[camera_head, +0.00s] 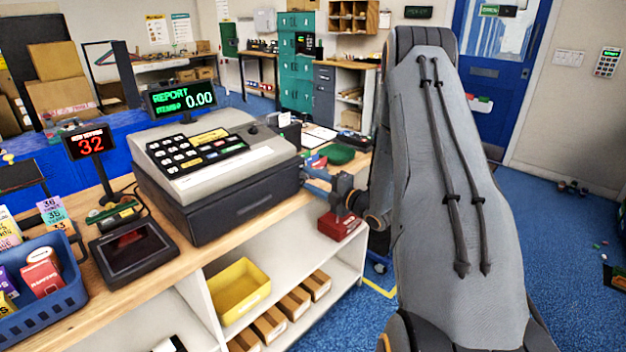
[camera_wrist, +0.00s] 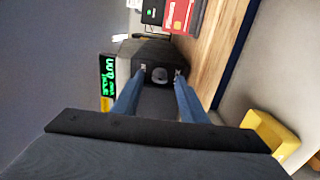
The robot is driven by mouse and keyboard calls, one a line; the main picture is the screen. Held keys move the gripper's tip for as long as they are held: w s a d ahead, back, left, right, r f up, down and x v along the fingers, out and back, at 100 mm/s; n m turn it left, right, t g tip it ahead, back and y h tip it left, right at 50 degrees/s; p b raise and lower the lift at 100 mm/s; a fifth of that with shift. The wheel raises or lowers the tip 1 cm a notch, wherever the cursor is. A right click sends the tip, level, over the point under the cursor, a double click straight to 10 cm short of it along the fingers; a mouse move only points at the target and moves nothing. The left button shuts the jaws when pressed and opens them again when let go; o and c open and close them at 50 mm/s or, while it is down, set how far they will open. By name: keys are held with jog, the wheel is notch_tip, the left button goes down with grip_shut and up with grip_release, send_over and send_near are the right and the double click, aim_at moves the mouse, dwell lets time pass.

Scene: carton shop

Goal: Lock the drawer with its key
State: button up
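The dark register drawer (camera_head: 245,212) forms the base of the cash register (camera_head: 220,150) on the wooden counter and looks closed. My gripper (camera_head: 318,182) is at the register's right end, by the drawer corner. In the wrist view, my gripper's blue fingers (camera_wrist: 160,76) stand apart on either side of a small round grey part (camera_wrist: 160,75) against a dark surface. I cannot tell whether this part is the key or the lock. The fingers do not appear to touch it. No key shows clearly in either view.
A display reading REPORT 0.00 (camera_head: 181,98) stands behind the register. A black tablet (camera_head: 134,250) and blue basket (camera_head: 40,295) are to its left. A yellow bin (camera_head: 238,290) sits on the shelf below. Blue floor on the right is mostly clear.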

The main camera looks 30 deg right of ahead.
jog(key=shift+c, duration=0.3)
grip_shut()
jog(key=shift+m+b, duration=0.3)
jog(key=shift+m, duration=0.4)
jog(key=shift+o, duration=0.3)
grip_release()
jog(key=b+v, duration=0.2)
jog(key=v, duration=0.6)
